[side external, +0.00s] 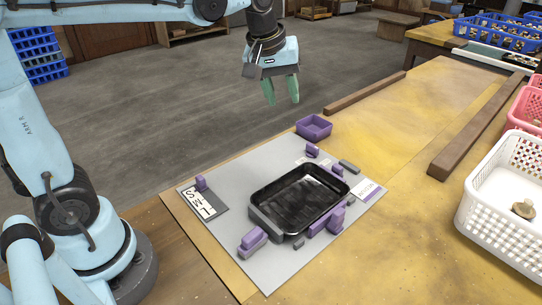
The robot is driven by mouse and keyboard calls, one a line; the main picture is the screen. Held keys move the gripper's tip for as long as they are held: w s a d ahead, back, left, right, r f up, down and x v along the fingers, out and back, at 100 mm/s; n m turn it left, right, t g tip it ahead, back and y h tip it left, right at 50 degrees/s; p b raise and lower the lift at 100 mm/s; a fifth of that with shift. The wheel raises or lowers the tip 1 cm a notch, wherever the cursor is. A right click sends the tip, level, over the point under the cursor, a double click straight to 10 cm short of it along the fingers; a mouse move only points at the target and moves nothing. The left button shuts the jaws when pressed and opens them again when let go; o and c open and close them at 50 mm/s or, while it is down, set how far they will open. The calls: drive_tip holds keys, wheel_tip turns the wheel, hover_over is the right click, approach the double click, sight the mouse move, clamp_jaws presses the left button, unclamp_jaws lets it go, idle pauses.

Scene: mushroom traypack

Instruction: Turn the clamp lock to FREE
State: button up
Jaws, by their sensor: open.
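A black tray (268,218) sits on a grey board (290,258) with purple fittings around it. Purple blocks stand at its near left corner (252,239), its right side (334,219) and its far corner (312,150). A small white label (369,190) lies on the board to the right; its print is too small to read. I cannot tell which purple piece is the clamp lock or whether it stands at FREE. My gripper (282,95) has green fingers, spread apart and empty. It hangs in the air beyond the board, above and away from the fittings.
A size plate (204,208) marked S, M, L with a purple slider (201,184) is at the board's left. A purple box (314,127) stands behind the tray. Wooden rails (365,93) and a white basket (490,225) with a mushroom (524,209) are to the right.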

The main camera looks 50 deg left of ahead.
drive_tip(key=w+f+n+g, duration=0.2)
drive_tip(key=w+n, duration=0.3)
drive_tip(key=w, duration=0.3)
drive_tip(key=n+g, duration=0.2)
drive_tip(key=n, duration=0.3)
approach(313, 145)
wheel_tip(313, 145, down, 8)
drive_tip(key=shift+s+f, duration=0.15)
drive_tip(key=shift+f, duration=0.1)
clamp_jaws()
